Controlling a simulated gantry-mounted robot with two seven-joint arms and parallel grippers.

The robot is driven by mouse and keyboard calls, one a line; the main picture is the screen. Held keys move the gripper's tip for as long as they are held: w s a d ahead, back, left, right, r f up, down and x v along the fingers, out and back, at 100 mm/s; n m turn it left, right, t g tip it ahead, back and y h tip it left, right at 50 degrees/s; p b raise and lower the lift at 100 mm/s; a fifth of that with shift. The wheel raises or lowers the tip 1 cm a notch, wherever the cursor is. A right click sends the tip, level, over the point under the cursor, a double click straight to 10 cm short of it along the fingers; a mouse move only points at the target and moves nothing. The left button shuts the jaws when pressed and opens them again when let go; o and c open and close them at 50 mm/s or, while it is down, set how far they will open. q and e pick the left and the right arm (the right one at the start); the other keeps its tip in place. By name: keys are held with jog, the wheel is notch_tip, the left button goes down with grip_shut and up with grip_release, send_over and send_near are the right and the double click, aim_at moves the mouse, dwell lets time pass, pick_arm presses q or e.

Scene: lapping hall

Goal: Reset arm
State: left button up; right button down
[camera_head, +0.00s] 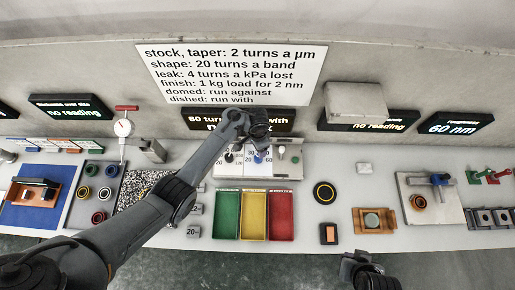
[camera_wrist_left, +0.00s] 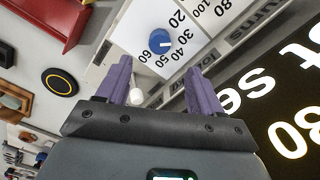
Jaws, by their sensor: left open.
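My left arm reaches in from the lower left of the head view. Its gripper (camera_head: 258,128) is over the back of the control panel (camera_head: 230,170), in front of the black display. In the left wrist view the two purple fingers (camera_wrist_left: 158,88) are apart, with nothing held. The panel's blue knob (camera_head: 258,157) also shows in the wrist view (camera_wrist_left: 160,41), beyond the fingers. A white-tipped lever (camera_wrist_left: 136,97) appears between them; contact cannot be told. My right gripper (camera_head: 362,268) is partly visible at the bottom edge; its jaws are unclear.
Green (camera_head: 227,214), yellow (camera_head: 253,215) and red (camera_head: 281,216) trays stand in front of the panel. A black disc with a yellow ring (camera_head: 324,192) lies to their right. A dial gauge (camera_head: 123,128) stands at left. Bare bench shows around the disc.

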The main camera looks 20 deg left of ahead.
pick_arm(q)
jog(key=shift+r, duration=0.45)
jog(key=shift+s, duration=0.1)
